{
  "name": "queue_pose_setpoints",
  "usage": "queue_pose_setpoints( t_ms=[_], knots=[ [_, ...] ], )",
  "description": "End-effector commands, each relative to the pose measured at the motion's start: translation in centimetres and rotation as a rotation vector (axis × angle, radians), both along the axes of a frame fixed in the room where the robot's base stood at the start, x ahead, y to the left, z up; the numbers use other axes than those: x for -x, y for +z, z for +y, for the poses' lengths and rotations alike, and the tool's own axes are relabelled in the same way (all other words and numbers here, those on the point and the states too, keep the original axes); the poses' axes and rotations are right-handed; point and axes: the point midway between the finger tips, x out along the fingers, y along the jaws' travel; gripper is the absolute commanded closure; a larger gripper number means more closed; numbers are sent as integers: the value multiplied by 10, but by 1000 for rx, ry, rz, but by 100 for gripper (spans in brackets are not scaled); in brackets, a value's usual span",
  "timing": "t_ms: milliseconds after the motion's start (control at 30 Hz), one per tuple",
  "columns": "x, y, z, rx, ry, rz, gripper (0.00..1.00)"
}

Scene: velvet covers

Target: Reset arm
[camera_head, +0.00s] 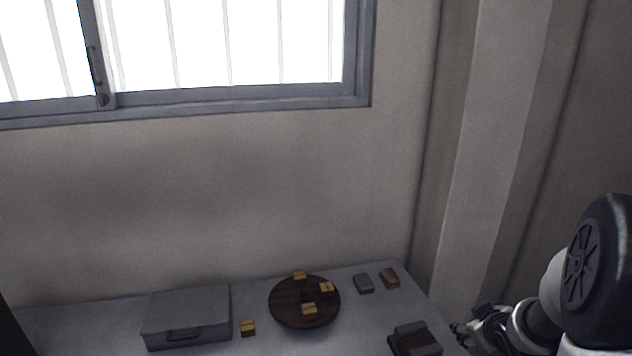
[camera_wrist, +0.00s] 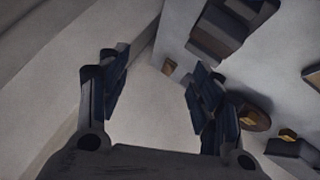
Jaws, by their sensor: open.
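My gripper (camera_head: 470,331) is at the lower right of the head view, beside the right edge of the table (camera_head: 255,345). In the wrist view my gripper (camera_wrist: 155,95) shows its two dark fingers spread apart with nothing between them. It is open and empty. My arm comes in from the right side of the head view.
On the table are a grey case (camera_head: 187,312), a dark round board (camera_head: 285,316) with yellow blocks on it, another yellow block (camera_head: 248,328), a grey block (camera_head: 364,283), a brown block (camera_head: 390,278) and a dark box (camera_head: 414,340) near my gripper. A wall and pillar (camera_head: 490,150) stand behind.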

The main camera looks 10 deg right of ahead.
Motion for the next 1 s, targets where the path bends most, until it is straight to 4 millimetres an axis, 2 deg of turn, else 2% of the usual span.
queue_pose_setpoints(
  t_ms=[33,100,167,300,433,600,700,800,1000],
  knots=[
    [0,27,19,12,-20,8,40],
    [9,54,43,7,-63,28,40],
    [20,74,66,-8,-96,43,40],
    [57,110,126,-76,-155,80,40],
    [105,129,186,-174,-179,126,40],
    [171,137,255,-311,-163,204,40],
    [202,136,281,-370,-141,250,40],
    [221,134,296,-406,-126,279,40],
    [228,134,302,-420,-121,294,40]
  ],
)
